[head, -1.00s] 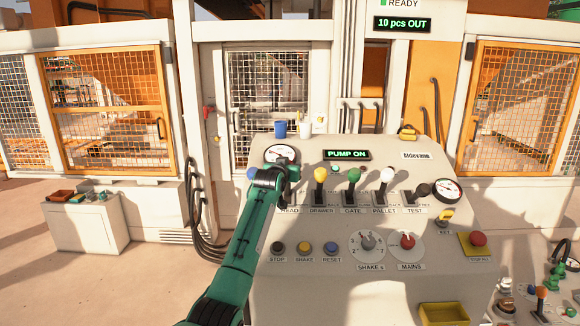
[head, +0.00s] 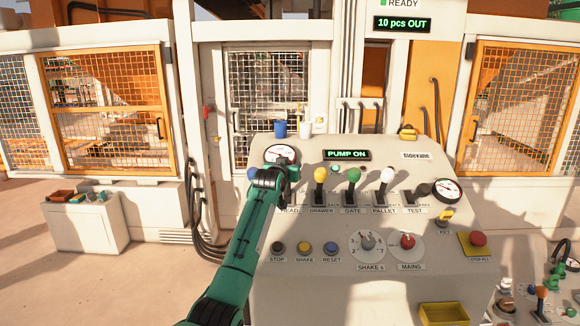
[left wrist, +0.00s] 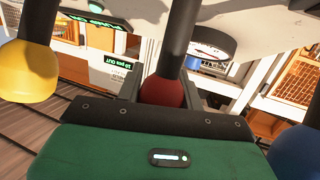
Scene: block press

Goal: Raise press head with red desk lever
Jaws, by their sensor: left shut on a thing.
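The red lever knob (left wrist: 161,92) shows in the left wrist view between my fingers, with its dark shaft rising above it. The press head itself cannot be made out. My right gripper is not in view.
The yellow lever (head: 320,175) stands close to the right of my gripper, with green (head: 353,175) and white (head: 387,175) levers beyond. A blue knob (head: 252,173) is just left. A gauge (head: 280,154) and a "PUMP ON" display (head: 347,155) sit behind on the desk.

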